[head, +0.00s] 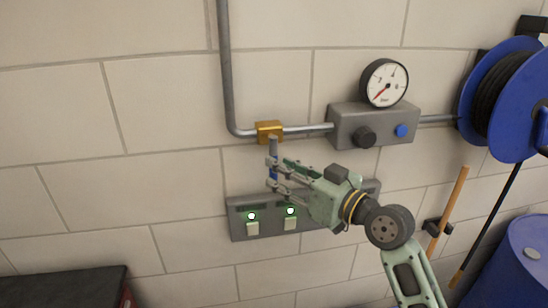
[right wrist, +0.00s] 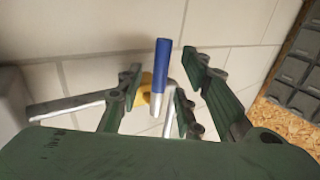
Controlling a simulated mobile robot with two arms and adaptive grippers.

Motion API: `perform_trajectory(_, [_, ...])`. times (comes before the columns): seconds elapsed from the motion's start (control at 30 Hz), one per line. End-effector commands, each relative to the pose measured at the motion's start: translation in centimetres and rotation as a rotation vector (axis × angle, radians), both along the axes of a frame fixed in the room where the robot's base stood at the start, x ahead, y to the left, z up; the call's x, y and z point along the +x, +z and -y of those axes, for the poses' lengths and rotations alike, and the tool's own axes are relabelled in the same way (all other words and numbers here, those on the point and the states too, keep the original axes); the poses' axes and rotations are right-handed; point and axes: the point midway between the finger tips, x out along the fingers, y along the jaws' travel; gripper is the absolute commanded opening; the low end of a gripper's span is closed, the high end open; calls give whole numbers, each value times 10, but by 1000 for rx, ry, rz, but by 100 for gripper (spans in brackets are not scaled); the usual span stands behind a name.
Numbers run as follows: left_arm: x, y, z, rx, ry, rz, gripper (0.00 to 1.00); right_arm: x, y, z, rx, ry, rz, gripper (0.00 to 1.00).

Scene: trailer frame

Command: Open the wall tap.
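The wall tap has a brass body (head: 269,131) on the grey pipe. Its lever (head: 273,146) hangs straight down in the head view, with a blue sleeve on its lower end. My right gripper (head: 273,173) is at the lever's lower part, with its fingers apart. In the right wrist view the blue sleeve (right wrist: 162,65) shows in the gap between the open fingers (right wrist: 160,85), with room on both sides. The brass body (right wrist: 146,88) is partly hidden behind a finger and the lever. My left gripper is not in view.
A grey box (head: 345,127) with a pressure gauge (head: 384,83) and knobs is right of the tap. A switch panel (head: 238,228) with green lights is just below my gripper. A blue hose reel (head: 477,88) and a blue drum (head: 520,265) stand at the right.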

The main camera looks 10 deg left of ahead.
Motion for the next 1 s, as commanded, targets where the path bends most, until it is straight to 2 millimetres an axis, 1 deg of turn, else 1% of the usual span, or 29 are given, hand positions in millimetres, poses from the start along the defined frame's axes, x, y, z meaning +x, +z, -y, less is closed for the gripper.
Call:
perform_trajectory(0.03, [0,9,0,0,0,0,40,4,4,-8,3,2,-4,34])
perform_trajectory(0.23, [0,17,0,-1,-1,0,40,16,1,-25,1,0,-3,34])
perform_trajectory(0.37, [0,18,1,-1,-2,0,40,19,0,-29,0,0,-1,34])
perform_trajectory(0.6, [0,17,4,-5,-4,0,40,19,-1,-29,0,-1,-1,33])
perform_trajectory(0.9, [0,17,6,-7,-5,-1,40,19,-1,-29,0,-1,-1,7])
perform_trajectory(1.0, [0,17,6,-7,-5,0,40,19,-1,-29,0,-1,-1,0])
